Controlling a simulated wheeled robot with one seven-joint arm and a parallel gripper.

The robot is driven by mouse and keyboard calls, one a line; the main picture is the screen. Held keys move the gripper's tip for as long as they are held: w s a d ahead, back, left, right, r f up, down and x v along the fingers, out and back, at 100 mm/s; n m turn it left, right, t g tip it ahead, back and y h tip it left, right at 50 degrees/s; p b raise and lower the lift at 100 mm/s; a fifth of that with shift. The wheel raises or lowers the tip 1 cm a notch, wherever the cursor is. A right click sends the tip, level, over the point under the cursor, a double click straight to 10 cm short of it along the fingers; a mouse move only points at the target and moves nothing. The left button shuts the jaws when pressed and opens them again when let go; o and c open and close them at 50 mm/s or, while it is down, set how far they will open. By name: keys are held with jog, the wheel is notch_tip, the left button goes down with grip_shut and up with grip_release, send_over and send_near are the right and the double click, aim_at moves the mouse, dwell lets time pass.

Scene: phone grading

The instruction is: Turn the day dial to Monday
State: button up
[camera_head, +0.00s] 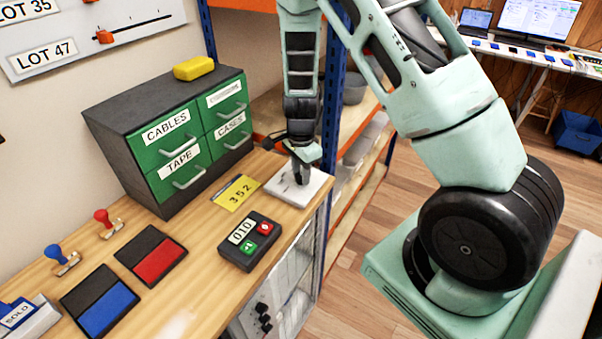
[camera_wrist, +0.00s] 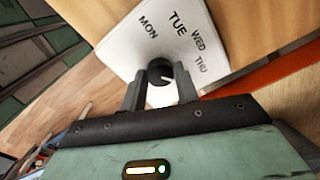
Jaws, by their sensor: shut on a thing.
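The day dial is a black knob (camera_wrist: 159,68) on a white plate (camera_wrist: 148,48), with MON, TUE, WED and THU printed around it in the wrist view. TUE is the largest-looking label. My gripper (camera_wrist: 160,84) is shut on the knob, one finger on each side. A short pale mark shows on the knob between the fingers, but I cannot tell which day it points to. In the head view the white plate (camera_head: 279,187) lies at the right end of the wooden bench, with my gripper (camera_head: 301,180) pointing down on it and hiding the knob.
A green drawer cabinet (camera_head: 122,128) is behind left. Red (camera_head: 160,262) and blue (camera_head: 108,309) stamp pads and stamps lie to the left.

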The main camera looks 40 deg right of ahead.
jog(key=n+b, duration=0.1)
jog(key=n, duration=0.3)
jog(key=shift+n, duration=0.3)
jog(key=n+b, duration=0.1)
jog(key=n, duration=0.2)
jog(key=shift+n, duration=0.4)
jog(key=n+b, duration=0.1)
jog(key=n, duration=0.2)
jog(key=shift+n, duration=0.3)
jog(key=n+b, duration=0.1)
jog(key=n, duration=0.8)
jog(key=n+p, duration=0.1)
jog(key=n, duration=0.4)
jog(key=shift+n, duration=0.4)
jog(key=o, duration=1)
jog(key=shift+c, duration=0.2)
